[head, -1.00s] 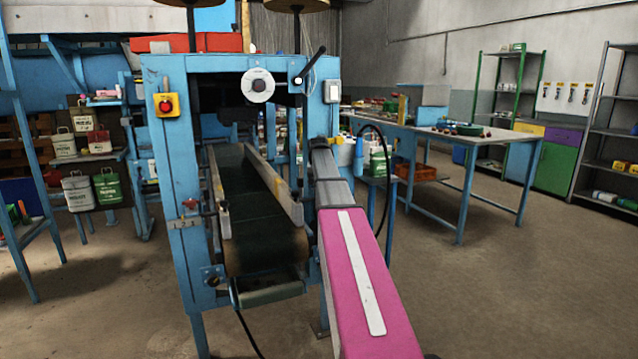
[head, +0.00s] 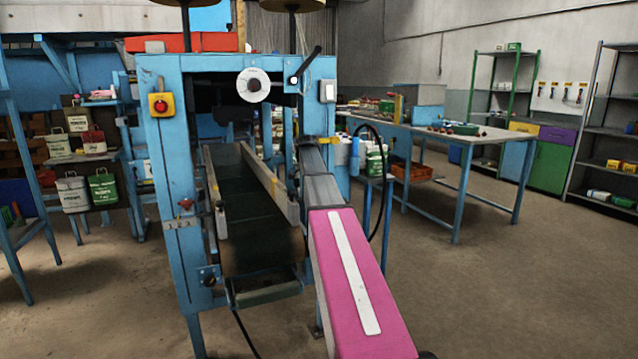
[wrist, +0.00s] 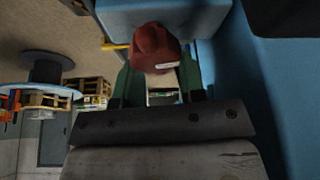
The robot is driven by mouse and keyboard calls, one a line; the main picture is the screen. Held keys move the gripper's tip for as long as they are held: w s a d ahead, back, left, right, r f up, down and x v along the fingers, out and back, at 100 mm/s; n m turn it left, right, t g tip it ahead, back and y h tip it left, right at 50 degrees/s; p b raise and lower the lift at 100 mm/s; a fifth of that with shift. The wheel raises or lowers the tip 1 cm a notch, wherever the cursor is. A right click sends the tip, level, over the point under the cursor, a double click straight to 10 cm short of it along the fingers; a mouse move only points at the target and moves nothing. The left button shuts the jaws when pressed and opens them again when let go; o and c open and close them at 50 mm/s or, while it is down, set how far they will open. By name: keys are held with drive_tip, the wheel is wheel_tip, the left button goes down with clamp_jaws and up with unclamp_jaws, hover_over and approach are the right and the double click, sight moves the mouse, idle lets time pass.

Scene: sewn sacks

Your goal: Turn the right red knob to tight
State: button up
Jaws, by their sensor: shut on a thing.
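In the wrist view the right red knob (wrist: 153,42) sits against a blue part of the machine (wrist: 165,14). A small pale mark shows on its lower edge, and a yellow piece (wrist: 117,46) sticks out on its left. My gripper (wrist: 158,72), with green fingers on either side of the knob, is shut on it. In the head view my pink and grey arm reaches to the right post of the blue machine (head: 172,150); the gripper and this knob are hidden there. Another red knob (head: 186,203) shows on the left post above a small numbered plate.
A dark conveyor belt (head: 250,225) with pale side rails runs between the posts, left of my arm. A black cable (head: 386,190) hangs right of the arm. A blue-legged workbench (head: 465,145) stands behind right. Floor at the right is open.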

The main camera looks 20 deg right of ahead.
drive_tip(key=shift+s+m+g, duration=0.15)
drive_tip(key=shift+m+g, duration=0.15)
drive_tip(key=shift+m, duration=0.7)
drive_tip(key=o, duration=0.9)
drive_tip(key=shift+a, duration=0.1)
drive_tip(key=shift+r, duration=0.1)
drive_tip(key=v, duration=1)
drive_tip(key=shift+r, duration=0.3)
drive_tip(key=shift+a, duration=0.1)
